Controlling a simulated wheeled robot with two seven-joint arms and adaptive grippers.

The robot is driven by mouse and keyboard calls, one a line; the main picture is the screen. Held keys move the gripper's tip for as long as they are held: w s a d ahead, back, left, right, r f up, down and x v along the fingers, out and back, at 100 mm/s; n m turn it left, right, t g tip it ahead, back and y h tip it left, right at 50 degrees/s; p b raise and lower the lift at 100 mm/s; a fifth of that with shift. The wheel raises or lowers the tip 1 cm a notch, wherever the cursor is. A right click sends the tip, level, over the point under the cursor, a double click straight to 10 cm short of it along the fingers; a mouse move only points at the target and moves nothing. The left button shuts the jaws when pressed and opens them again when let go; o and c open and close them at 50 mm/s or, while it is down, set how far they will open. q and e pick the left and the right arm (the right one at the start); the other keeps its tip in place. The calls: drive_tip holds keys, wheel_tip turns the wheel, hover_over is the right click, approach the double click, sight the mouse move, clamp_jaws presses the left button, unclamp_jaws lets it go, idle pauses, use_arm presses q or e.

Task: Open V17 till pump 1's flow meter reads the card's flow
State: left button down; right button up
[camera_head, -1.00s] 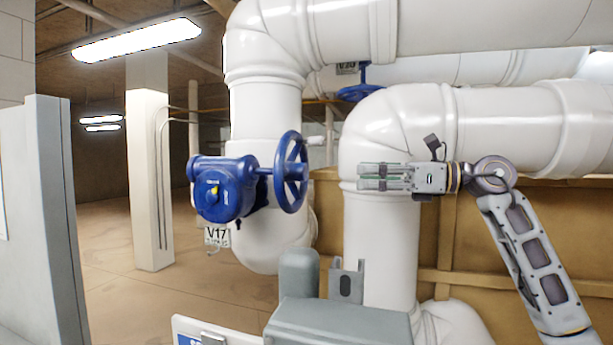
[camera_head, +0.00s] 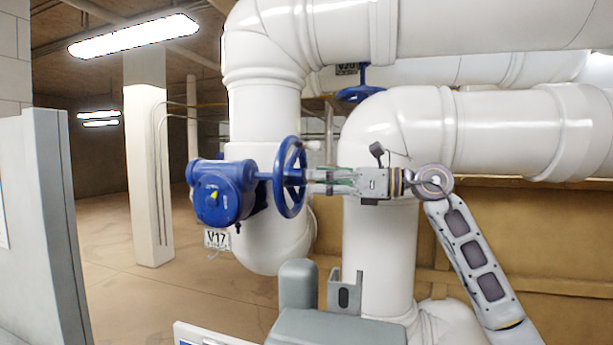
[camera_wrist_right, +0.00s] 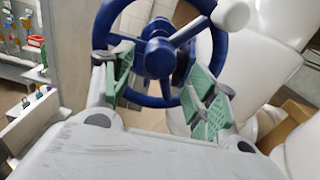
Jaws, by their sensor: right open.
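The V17 valve is a blue gearbox (camera_head: 220,190) with a yellow pointer on its face, on a white pipe. Its tag (camera_head: 217,239) reading V17 hangs below. Its blue handwheel (camera_head: 290,177) stands upright on the gearbox's right side. My right gripper (camera_head: 316,181) is open at the wheel's right side, level with the hub. In the right wrist view the green finger pads (camera_wrist_right: 165,90) stand apart, with the wheel's hub (camera_wrist_right: 159,58) between and beyond them; I cannot tell whether they touch. My left gripper is not in view. No flow meter or card reading is legible.
Another valve with a blue handwheel (camera_head: 361,94) sits higher and farther back. A thick white pipe (camera_head: 381,250) stands behind my right gripper. A grey housing (camera_head: 335,328) is below, and a grey panel (camera_head: 42,220) stands at left. Open floor lies behind V17.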

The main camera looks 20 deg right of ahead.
sight(305, 179)
drive_tip(key=x, duration=0.2)
drive_tip(key=shift+w+a+r+p, duration=0.1)
drive_tip(key=shift+w+a+p, duration=0.15)
drive_tip(key=shift+a+p, duration=0.1)
drive_tip(key=shift+w+a, duration=0.2)
drive_tip(key=shift+a, duration=0.05)
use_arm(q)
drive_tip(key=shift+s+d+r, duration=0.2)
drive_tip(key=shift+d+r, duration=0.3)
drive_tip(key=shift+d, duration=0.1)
use_arm(e)
drive_tip(key=shift+a, duration=0.1)
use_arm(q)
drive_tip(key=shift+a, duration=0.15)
use_arm(e)
clamp_jaws()
